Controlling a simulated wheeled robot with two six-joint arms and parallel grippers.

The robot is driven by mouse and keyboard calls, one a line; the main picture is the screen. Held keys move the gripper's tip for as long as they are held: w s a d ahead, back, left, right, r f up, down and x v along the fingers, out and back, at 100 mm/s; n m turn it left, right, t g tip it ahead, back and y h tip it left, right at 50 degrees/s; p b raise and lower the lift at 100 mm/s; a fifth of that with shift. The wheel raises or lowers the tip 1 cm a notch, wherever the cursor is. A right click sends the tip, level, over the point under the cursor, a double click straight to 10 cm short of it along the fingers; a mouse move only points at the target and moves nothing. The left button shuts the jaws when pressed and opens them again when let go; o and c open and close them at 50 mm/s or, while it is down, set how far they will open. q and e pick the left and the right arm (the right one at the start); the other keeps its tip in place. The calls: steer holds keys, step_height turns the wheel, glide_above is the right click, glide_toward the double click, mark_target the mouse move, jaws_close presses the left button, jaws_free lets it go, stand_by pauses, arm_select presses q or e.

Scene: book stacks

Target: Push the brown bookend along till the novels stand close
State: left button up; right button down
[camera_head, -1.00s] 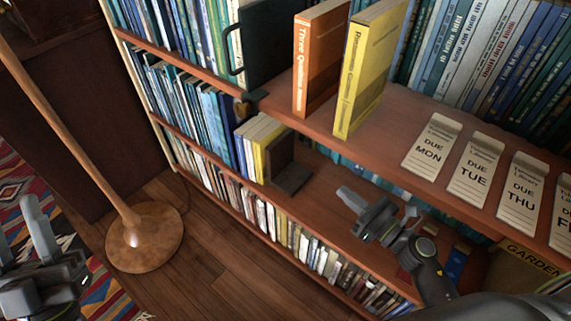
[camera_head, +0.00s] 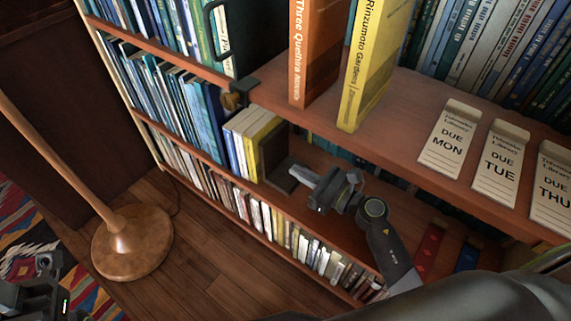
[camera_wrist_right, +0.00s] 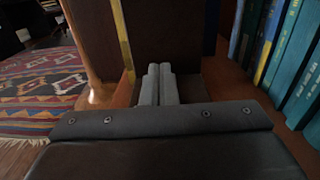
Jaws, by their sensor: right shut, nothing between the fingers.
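The brown bookend (camera_head: 274,148) stands upright on the middle shelf, just right of the novels (camera_head: 246,138), which have pale and yellow spines. My right gripper (camera_head: 298,174) is shut and empty, its fingertips over the bookend's base. In the right wrist view the shut fingers (camera_wrist_right: 158,72) point at the bookend's dark upright plate (camera_wrist_right: 165,35); whether they touch it I cannot tell. A yellow novel edge (camera_wrist_right: 122,40) shows just left of the plate. My left gripper (camera_head: 47,268) is at the lower left, away from the shelves; its jaws are unclear.
Above, an orange book (camera_head: 312,60) and a yellow book (camera_head: 370,65) stand on the upper shelf (camera_head: 400,110), near several due-date cards (camera_head: 449,138). Blue books (camera_wrist_right: 295,55) stand behind, on the right in the wrist view. A floor lamp (camera_head: 130,243) stands left.

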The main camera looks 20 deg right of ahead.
mark_target(276, 159)
steer(key=x, duration=0.4)
steer(key=shift+w+a+b, duration=0.2)
steer(key=shift+b, duration=0.2)
steer(key=shift+w+a, duration=0.1)
steer(key=shift+w+a+r, duration=0.1)
steer(key=shift+w+a, duration=0.35)
steer(key=shift+w, duration=0.15)
steer(key=shift+w+a, duration=0.1)
steer(key=shift+w, duration=0.05)
